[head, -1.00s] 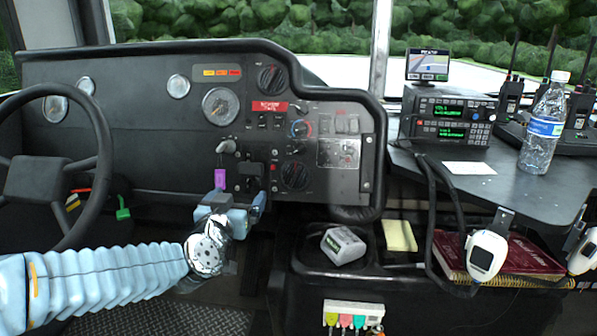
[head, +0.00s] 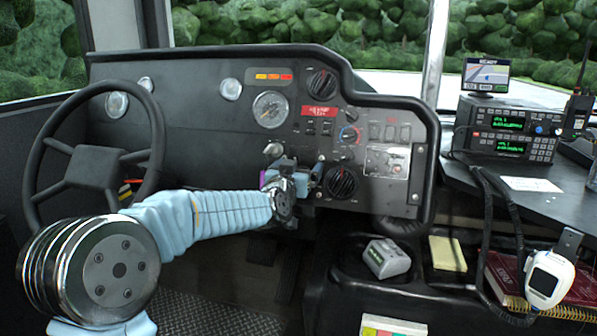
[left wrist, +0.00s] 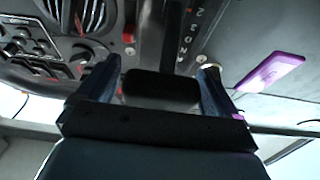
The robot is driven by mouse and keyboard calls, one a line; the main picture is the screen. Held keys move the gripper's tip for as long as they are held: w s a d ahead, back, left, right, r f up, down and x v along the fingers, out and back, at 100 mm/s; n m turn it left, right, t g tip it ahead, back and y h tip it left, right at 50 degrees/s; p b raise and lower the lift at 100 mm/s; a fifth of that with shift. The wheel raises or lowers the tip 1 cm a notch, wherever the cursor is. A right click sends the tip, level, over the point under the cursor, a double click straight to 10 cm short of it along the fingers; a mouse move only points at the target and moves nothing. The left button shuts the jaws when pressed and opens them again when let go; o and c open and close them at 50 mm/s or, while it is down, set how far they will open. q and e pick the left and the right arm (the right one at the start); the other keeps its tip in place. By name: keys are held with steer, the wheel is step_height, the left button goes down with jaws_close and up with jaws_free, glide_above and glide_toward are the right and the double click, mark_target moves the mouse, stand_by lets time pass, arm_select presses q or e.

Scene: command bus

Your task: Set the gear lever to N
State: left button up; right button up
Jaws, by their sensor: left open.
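My left gripper (head: 290,172) is at the dashboard panel, below the round gauge and left of a large black dial. In the left wrist view the gripper (left wrist: 157,75) is open, with one finger on each side of a black handle (left wrist: 162,90), which looks like the gear lever's grip. I cannot tell whether the fingers touch it. A gear scale (left wrist: 190,32) with white letters, N among them, runs beside a slot just beyond the handle. In the head view my gripper hides the lever and scale. My right gripper is not in view.
A purple tag (left wrist: 272,72) hangs close to the right finger. A grey knob (head: 273,150) sits just above my gripper. The steering wheel (head: 95,165) stands to the left. A black dial (head: 342,182) and switches lie close on the right.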

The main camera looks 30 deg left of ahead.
arm_select(q)
steer(key=shift+c, duration=0.2)
steer(key=c, duration=1.4)
steer(key=r+p, duration=0.1)
steer(key=w+r+p, duration=0.1)
steer(key=r, duration=0.1)
steer(key=r+p, duration=0.2)
steer(key=shift+w+a, duration=0.2)
steer(key=shift+w, duration=0.2)
steer(key=o, duration=1.4)
steer(key=shift+f, duration=0.1)
steer(key=shift+o, duration=0.2)
